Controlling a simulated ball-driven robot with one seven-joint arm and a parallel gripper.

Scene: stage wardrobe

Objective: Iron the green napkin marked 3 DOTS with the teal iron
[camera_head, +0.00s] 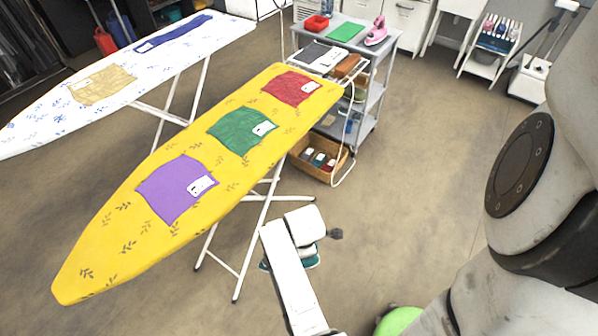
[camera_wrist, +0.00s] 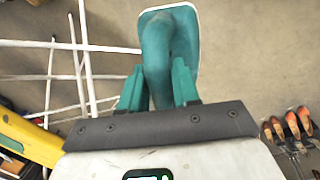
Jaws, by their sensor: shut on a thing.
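The green napkin (camera_head: 238,131) lies on the yellow ironing board (camera_head: 120,232), between a purple napkin (camera_head: 172,192) and a red napkin (camera_head: 289,88). It looks creased and has a white tag; its marks are too small to read. My gripper (camera_head: 306,246) is off the board's near right side, apart from the napkin. In the wrist view my gripper (camera_wrist: 157,88) is shut on the handle of the teal iron (camera_wrist: 181,18). The iron also shows partly in the head view (camera_head: 309,262), mostly hidden by my gripper.
A second, white board (camera_head: 52,122) with tan and blue cloths stands behind left. A grey trolley (camera_head: 372,85) with a pink iron (camera_head: 377,31) stands past the far end. A basket (camera_head: 330,172) sits below. Board legs (camera_head: 254,245) stand near my gripper; floor at right is open.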

